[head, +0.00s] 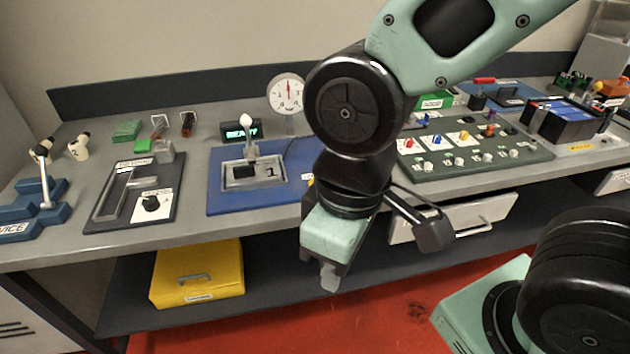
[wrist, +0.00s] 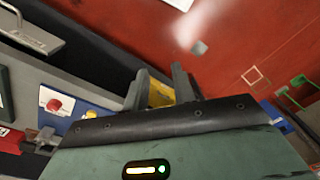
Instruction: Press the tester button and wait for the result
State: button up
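The tester is a blue base (head: 222,198) on the bench with a grey clamp fixture (head: 250,173), a white-knobbed lever and a small display (head: 241,130) that appears to read "READY". Its right part is hidden behind my arm. In the wrist view a round red button (wrist: 53,105) sits on a white plate beside blue edging; it looks like the tester button and is hidden in the head view. My gripper (head: 331,278) points down in front of the bench edge, apart from the button. In the wrist view its fingers (wrist: 162,78) are apart with nothing between them.
A round gauge (head: 287,93) stands behind the tester. A dark slotted fixture (head: 135,195) is to the left; a green panel with coloured knobs (head: 480,166) is to the right. A yellow box (head: 197,274) rests on the lower shelf. Red floor in front is clear.

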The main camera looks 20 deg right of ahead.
grip_shut()
dwell(1.5)
